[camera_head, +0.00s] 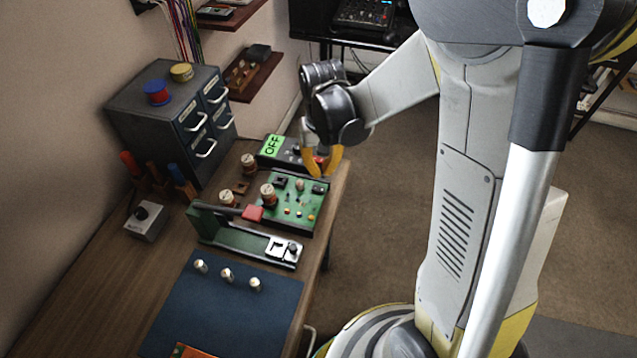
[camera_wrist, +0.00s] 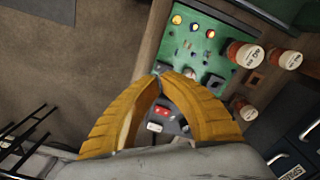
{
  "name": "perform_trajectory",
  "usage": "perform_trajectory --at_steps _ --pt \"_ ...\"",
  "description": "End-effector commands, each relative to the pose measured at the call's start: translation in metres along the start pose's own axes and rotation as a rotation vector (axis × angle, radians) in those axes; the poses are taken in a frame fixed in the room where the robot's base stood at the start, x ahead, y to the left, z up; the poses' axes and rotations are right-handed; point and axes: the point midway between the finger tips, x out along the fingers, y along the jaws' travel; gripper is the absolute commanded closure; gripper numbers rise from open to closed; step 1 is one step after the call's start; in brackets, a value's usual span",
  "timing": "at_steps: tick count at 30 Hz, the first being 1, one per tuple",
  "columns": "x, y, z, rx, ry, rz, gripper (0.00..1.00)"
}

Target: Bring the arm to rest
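My gripper (camera_head: 321,170) hangs at the end of my arm over the far right end of the wooden bench. It is beside the black box with the green OFF display (camera_head: 272,146), covering part of that box. In the wrist view the two curved yellow fingers of my gripper (camera_wrist: 163,76) meet at their tips, with nothing seen held. Through the gap between the fingers a grey device with a red part (camera_wrist: 156,127) shows below. How far the tips are above the bench is hard to tell.
A green-framed fixture (camera_head: 240,238), blue mat (camera_head: 225,310) and drawer cabinet (camera_head: 165,115) share the bench. A wall shelf (camera_head: 252,75) is behind. Open floor (camera_head: 385,220) lies right of the bench.

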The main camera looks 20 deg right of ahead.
Motion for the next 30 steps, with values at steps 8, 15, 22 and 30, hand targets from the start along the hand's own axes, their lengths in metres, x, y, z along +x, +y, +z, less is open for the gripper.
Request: perform_trajectory --at_steps 8,15,22,30 --pt "-0.001 0.000 0.000 0.000 0.000 0.000 1.00" --pt "-0.002 0.000 0.000 0.000 0.001 0.000 1.00" --pt "-0.041 0.001 0.014 -0.016 0.086 -0.009 1.00" --pt "-0.116 0.004 0.061 -0.062 0.316 -0.027 1.00"
